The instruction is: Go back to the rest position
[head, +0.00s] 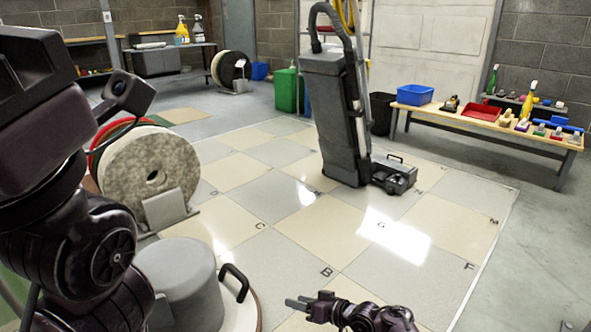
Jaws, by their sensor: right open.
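My right gripper (303,303) shows at the bottom of the head view, low over the checkered floor (330,235). Its two fingers point left and are apart, with nothing between them. The round buffer pads (150,163) stand on edge in a holder at the left, partly behind my left arm. My left arm fills the left side of the view, and I see no left gripper fingers.
A grey upright floor machine (335,110) stands on the tiles. A grey round machine housing (180,275) with a black handle is at the lower left. A bench (480,125) at the right holds a blue bin (415,95), a red tray (481,112) and bottles. The central floor is clear.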

